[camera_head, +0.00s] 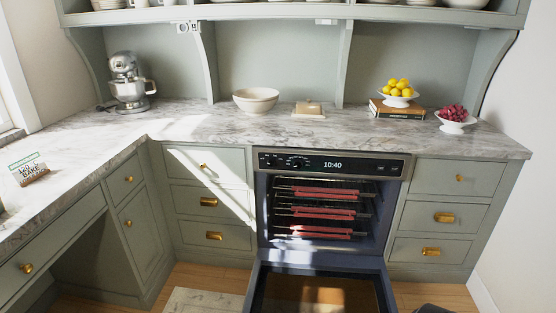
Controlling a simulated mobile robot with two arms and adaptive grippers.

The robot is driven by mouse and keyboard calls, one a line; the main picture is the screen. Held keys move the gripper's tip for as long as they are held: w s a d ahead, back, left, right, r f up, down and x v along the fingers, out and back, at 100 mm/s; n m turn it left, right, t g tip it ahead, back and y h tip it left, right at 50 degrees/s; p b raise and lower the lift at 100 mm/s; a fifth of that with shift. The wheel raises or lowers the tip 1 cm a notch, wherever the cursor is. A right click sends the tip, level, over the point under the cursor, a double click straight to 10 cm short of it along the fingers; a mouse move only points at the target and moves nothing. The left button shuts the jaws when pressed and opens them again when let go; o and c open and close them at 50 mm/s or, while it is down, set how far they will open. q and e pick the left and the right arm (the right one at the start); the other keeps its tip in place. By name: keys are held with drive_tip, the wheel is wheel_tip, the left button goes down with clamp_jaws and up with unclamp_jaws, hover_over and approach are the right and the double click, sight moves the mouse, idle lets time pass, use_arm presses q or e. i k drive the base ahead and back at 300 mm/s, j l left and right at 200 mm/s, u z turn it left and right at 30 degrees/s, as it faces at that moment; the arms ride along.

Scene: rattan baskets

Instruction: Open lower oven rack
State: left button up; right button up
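The oven (318,206) is built into the cabinets under the counter, with its clock reading 10:40. Its door (322,288) is folded down, open toward me, and is cut off by the bottom edge. Inside are three racks with red front bars, one above another: the upper rack (320,192), the middle rack (320,213) and the lower rack (318,233). All three appear to be inside the oven cavity. Neither of my grippers can be made out in this view.
Drawers with brass handles flank the oven on the left (209,202) and right (444,217). The marble counter (215,125) above holds a mixer (130,82), a bowl (256,100) and fruit stands. A rug (203,301) lies on the floor left of the door.

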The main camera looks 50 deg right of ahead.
sight(346, 231)
drive_tip(key=z, duration=2.15)
